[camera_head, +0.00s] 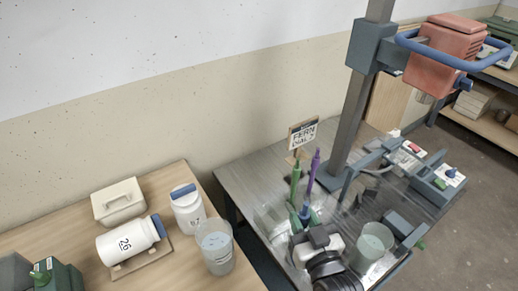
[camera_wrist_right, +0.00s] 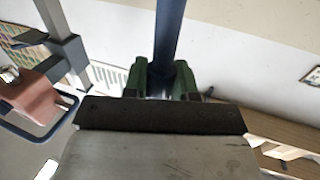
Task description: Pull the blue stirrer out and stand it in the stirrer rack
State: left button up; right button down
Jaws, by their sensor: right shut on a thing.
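My right gripper (camera_head: 304,216) is over the grey metal table in the head view. In the right wrist view its green fingers (camera_wrist_right: 161,82) are shut on a dark blue shaft, the blue stirrer (camera_wrist_right: 170,35), which runs up out of the picture. The stirrer's lower end is hidden there. In the head view a green stirrer (camera_head: 295,178) and a purple stirrer (camera_head: 314,168) stand upright just beyond the gripper. What holds them is mostly hidden, so I cannot make out the rack clearly.
A translucent bucket (camera_head: 372,246) stands right of my right wrist. A grey post (camera_head: 352,110) carries a red motor head with a blue handle (camera_head: 445,45). On the wooden table are a second bucket (camera_head: 216,248), white jars (camera_head: 131,238) and a lidded box (camera_head: 119,202).

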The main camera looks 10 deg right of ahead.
pick_arm(q)
notch_tip(320, 180, up, 5)
jog(key=s+d+p, duration=0.1)
jog(key=d+p, duration=0.1)
jog(key=p, duration=0.2)
pick_arm(e)
jog(key=w+r+n+g+y, duration=0.1)
jog(key=w+n+y, duration=0.15)
jog(key=w, duration=0.75)
jog(key=w+r+n+y, duration=0.1)
jog(key=w+r+y, duration=0.15)
jog(key=w, duration=0.65)
pick_arm(q)
jog(key=shift+w+d+f+b, duration=0.1)
jog(key=shift+d+f+b, duration=0.1)
jog(key=shift+f+b, duration=0.9)
jog(key=shift+w+d+f+b, duration=0.1)
jog(key=shift+d+f+b, duration=0.05)
jog(key=shift+f+b, duration=0.9)
pick_arm(e)
jog(key=shift+w+a+f, duration=0.1)
jog(key=shift+w+f, duration=0.05)
jog(key=shift+f, duration=2.5)
pick_arm(q)
jog(key=shift+s+a+r+p, duration=0.1)
jog(key=shift+a+r+p, duration=0.1)
jog(key=shift+p, duration=0.15)
jog(key=shift+f, duration=0.2)
pick_arm(e)
jog(key=shift+f, duration=0.15)
